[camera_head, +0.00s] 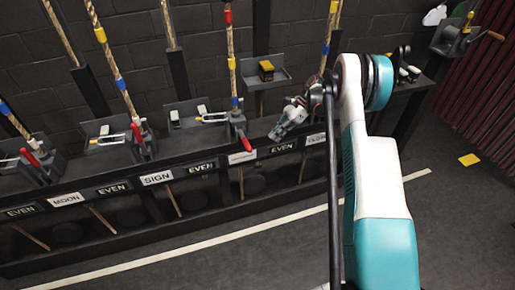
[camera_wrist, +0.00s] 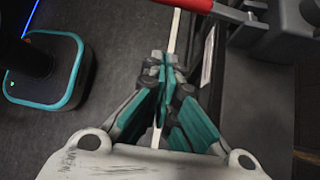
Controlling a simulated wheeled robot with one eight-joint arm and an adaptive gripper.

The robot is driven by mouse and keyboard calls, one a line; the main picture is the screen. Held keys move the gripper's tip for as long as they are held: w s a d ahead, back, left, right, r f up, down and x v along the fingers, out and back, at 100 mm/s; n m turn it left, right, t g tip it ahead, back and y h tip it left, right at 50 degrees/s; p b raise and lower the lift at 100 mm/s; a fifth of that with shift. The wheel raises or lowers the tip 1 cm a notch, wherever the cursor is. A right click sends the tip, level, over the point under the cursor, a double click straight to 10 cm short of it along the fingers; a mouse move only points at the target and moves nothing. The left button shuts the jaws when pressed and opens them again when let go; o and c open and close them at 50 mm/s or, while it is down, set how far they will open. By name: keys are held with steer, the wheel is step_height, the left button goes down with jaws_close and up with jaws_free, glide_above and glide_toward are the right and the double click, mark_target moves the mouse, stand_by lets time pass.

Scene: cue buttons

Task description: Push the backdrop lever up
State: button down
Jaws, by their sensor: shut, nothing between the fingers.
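Several red-handled levers stand along a black rail. The one nearest my gripper, a red lever (camera_head: 243,140), points down over a white label (camera_head: 242,157) whose word I cannot read, so I cannot confirm it is the backdrop lever. In the wrist view a red handle (camera_wrist: 222,9) crosses the top, just beyond my fingertips. My gripper (camera_head: 277,134) is to the right of that lever, in front of the rail. In the wrist view my gripper (camera_wrist: 160,64) is shut and empty, with a visible gap to the handle.
Other red levers (camera_head: 137,132) (camera_head: 31,157) stand to the left, above the MOON label (camera_head: 67,199) and SIGN label (camera_head: 157,178). Ropes rise behind the rail. A winch with a crank (camera_head: 455,38) is at far right.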

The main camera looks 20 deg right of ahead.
mark_target(245, 140)
steer(key=shift+f, duration=0.15)
steer(key=b+x, duration=0.4)
steer(key=x, duration=0.5)
steer(key=a+r, duration=0.1)
steer(key=r, duration=0.1)
steer(key=a+r+b, duration=0.1)
steer(key=shift+w+a, duration=0.25)
steer(key=shift+a, duration=0.05)
